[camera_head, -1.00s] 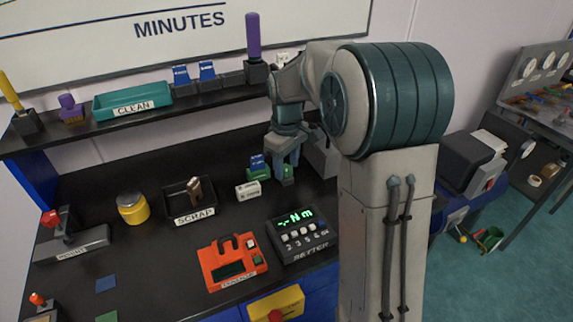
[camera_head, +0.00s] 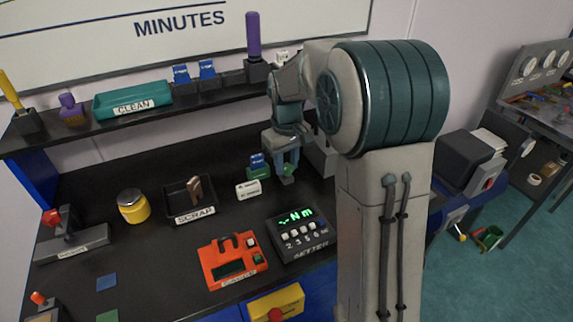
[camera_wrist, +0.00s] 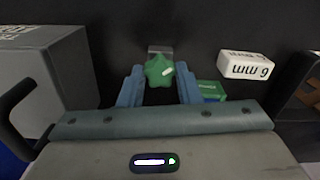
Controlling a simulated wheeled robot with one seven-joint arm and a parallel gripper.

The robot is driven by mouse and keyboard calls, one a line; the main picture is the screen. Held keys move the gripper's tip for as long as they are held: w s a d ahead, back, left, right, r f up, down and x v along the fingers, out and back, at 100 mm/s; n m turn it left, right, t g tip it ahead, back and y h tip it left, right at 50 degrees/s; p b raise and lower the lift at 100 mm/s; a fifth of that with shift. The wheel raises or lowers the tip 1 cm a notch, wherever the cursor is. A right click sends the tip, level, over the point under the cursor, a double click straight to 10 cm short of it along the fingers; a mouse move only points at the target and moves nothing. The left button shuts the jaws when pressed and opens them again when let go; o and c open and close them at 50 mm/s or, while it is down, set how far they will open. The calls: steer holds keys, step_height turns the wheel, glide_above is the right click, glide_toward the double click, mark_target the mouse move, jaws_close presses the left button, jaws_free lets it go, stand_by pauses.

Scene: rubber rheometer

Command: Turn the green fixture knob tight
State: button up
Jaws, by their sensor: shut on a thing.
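The green fixture knob (camera_wrist: 159,70) is star-shaped, with a small pale mark on it. It sits between the two blue fingers of my gripper (camera_wrist: 158,86) in the wrist view. In the head view, my gripper (camera_head: 284,163) points down at the back of the black bench, with the green knob (camera_head: 287,170) partly hidden at its fingertips. The fingers are shut on the knob. A small grey block (camera_wrist: 160,49) shows just beyond the knob in the wrist view. The rest of the fixture under the knob is hidden.
A grey box (camera_wrist: 55,75) stands close left. The torque display (camera_head: 301,234) and orange device (camera_head: 232,261) stand nearer the front.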

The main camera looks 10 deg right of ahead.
steer(key=shift+m, duration=0.3)
steer(key=m, duration=0.4)
steer(key=shift+m, duration=0.3)
steer(key=shift+m, duration=0.9)
steer(key=shift+m+p, duration=0.35)
steer(key=shift+m, duration=0.95)
steer(key=shift+r+m, duration=0.1)
steer(key=shift+m, duration=0.8)
steer(key=shift+m+p, duration=0.35)
steer(key=shift+m, duration=1.05)
